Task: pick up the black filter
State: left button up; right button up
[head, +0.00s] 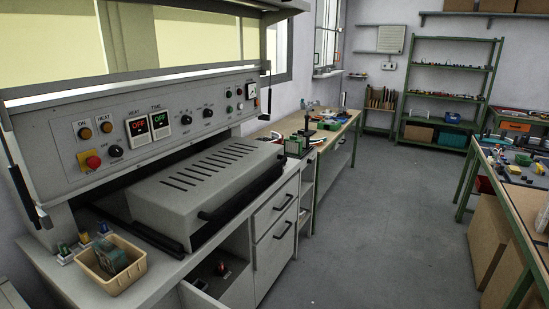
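I cannot pick out the black filter with certainty in the head view. A small dark item with a reddish part (222,268) lies in the open drawer or compartment at the bottom of the grey machine's cabinet, too small to identify. A tan bin (126,278) at the lower left holds a grey-green object (110,256). Neither of my grippers shows in the view.
A grey machine (205,185) with a control panel (160,125) fills the left. A wooden bench (338,128) stands behind it, and a cluttered table (520,195) with cardboard boxes (487,235) below is at right. The grey floor (390,220) between is clear.

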aim_at(301, 135)
jog(key=i+l+u, duration=0.15)
jog(key=l, duration=0.4)
jog(key=i+l+u, duration=0.1)
jog(key=l, duration=0.5)
jog(key=i+l+u, duration=0.15)
jog(key=l, duration=0.45)
jog(key=i+l+u, duration=0.1)
jog(key=l, duration=0.3)
jog(key=i+l+u, duration=0.1)
jog(key=i+l, duration=0.2)
jog(key=i+l+u, duration=0.3)
jog(key=i+l, duration=0.45)
jog(key=i+l+u, duration=0.1)
jog(key=i+l, duration=0.2)
jog(key=i+l+u, duration=0.15)
jog(key=i+l, duration=0.15)
jog(key=l, duration=0.2)
jog(key=i+l+u, duration=0.1)
jog(key=l, duration=0.3)
jog(key=i+l+u, duration=0.1)
jog(key=l, duration=0.35)
jog(key=i+l, duration=0.2)
jog(key=l, duration=0.25)
jog(key=i+l+u, duration=0.15)
jog(key=l, duration=0.3)
jog(key=i+l+u, duration=0.2)
jog(key=i, duration=0.2)
